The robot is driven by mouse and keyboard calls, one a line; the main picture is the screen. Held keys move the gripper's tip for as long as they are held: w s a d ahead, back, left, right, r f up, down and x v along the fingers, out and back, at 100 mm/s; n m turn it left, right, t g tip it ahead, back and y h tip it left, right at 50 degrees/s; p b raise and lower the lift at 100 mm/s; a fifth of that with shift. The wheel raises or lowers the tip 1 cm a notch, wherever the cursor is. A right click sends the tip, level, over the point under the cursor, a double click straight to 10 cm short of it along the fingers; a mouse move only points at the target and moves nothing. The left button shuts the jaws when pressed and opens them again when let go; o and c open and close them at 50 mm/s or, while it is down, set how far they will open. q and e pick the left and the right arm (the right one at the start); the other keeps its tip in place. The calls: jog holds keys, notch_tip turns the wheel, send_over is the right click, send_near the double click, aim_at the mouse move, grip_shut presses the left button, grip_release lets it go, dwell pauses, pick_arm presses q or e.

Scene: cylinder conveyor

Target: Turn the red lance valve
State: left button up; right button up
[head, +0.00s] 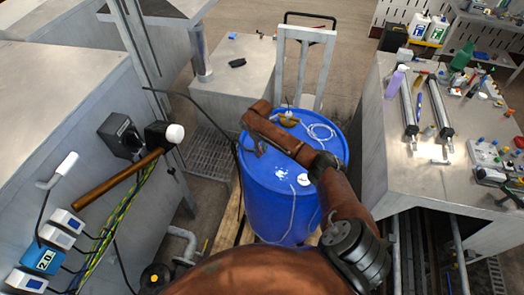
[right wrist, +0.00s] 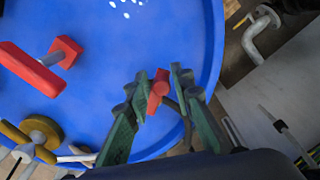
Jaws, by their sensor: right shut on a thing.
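A blue drum (head: 270,205) stands in the middle of the head view and fills much of the right wrist view (right wrist: 110,40). My right arm reaches over its top, with the gripper (head: 257,149) small and dark near the drum's left rim. In the right wrist view, the green fingers of my right gripper (right wrist: 157,98) are closed around a small red valve piece (right wrist: 158,90) near the rim. A larger red bar (right wrist: 30,68) on a grey stem with a red block is apart from the fingers. My left gripper is not in view.
A brass fitting (head: 290,119) sits on the drum top, with a clear tube beside it. A steel bench (head: 440,185) with tools and bottles stands to the right. A grey cabinet with a mallet (head: 120,180) is on the left. A pipe elbow (right wrist: 258,32) shows beyond the drum.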

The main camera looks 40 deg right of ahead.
jog(key=shift+w+a, duration=0.25)
jog(key=shift+o, duration=0.5)
jog(key=shift+w+a+r, duration=0.2)
jog(key=shift+w+a, duration=0.15)
jog(key=shift+a, duration=0.05)
jog(key=o, duration=0.7)
jog(key=shift+w+d+f, duration=0.1)
jog(key=o, duration=0.8)
jog(key=shift+f, duration=0.1)
jog(key=shift+s+r, duration=0.2)
jog(key=shift+r, duration=2.3)
